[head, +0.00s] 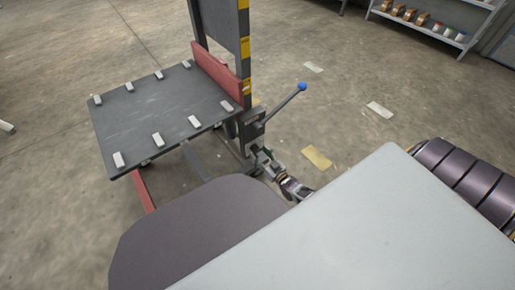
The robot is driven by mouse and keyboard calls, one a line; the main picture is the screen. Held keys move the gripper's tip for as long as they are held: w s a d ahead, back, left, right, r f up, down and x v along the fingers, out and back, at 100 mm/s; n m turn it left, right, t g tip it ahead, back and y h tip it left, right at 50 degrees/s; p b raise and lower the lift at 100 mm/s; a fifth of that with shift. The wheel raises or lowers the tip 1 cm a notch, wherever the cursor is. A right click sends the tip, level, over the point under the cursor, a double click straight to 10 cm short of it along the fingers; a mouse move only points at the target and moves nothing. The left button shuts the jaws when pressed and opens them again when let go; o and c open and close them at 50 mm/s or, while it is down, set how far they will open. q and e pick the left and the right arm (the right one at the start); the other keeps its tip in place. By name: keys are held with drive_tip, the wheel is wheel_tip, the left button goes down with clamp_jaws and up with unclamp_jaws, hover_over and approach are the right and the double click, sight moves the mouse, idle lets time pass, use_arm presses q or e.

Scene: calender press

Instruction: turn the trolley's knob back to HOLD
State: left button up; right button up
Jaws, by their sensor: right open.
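The trolley has a dark flat platform (155,118) with several light blocks along its edges, a red backing plate and a grey mast (218,22) with yellow marks. A lever with a blue ball end (302,87) slants up to the right from a grey box (250,124) at the mast's foot. My right gripper (258,150) is open, just below this box and close against it. I cannot tell whether it touches anything. The knob and its HOLD mark cannot be made out; the knob may be hidden by the gripper or too small. My left gripper is not in view.
A grey shelf (430,30) with several small spools and pots stands at the back right. Pale sheets lie on the concrete floor, one yellowish (317,158) right of my gripper. The floor behind the lever is otherwise clear.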

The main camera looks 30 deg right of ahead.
sight(255, 148)
drive_tip(key=shift+w+a+b, duration=0.1)
drive_tip(key=shift+w+b, duration=0.25)
drive_tip(key=shift+w, duration=0.75)
drive_tip(key=c, duration=1)
